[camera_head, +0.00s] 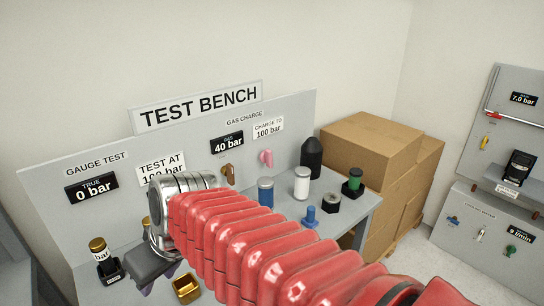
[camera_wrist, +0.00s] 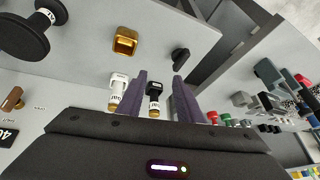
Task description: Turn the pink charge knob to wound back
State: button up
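The pink charge knob (camera_head: 266,158) is on the upright back panel of the test bench, under the "CHARGE TO 100 bar" label (camera_head: 268,127). It does not show in the wrist view. My gripper (camera_wrist: 160,75) is open, with its two purple fingers spread apart and nothing seen held between them. The "GAS 40 bar" display (camera_head: 228,143) is left of the knob.
A brown knob (camera_head: 228,174) is left of and below the pink one. A dark bottle (camera_head: 311,158), a blue can (camera_head: 266,192) and a white can (camera_head: 302,183) stand nearby. A gold cup (camera_head: 187,288) is near my gripper. Boxes (camera_head: 372,148) are stacked at right.

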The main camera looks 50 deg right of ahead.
jog(key=w+d+r+t+y, duration=0.1)
jog(key=w+d+t, duration=0.1)
jog(key=w+d, duration=0.7)
jog(key=m+t+h, duration=0.2)
jog(key=t+h, duration=0.4)
send_near(271, 155)
jog(key=s+r, duration=0.2)
jog(key=s, duration=0.2)
jog(key=shift+a+f, duration=0.1)
jog(key=shift+a, duration=0.35)
jog(key=x, duration=1.3)
jog(key=shift+w+f, duration=0.25)
jog(key=shift+w, duration=0.1)
jog(key=shift+c, duration=0.4)
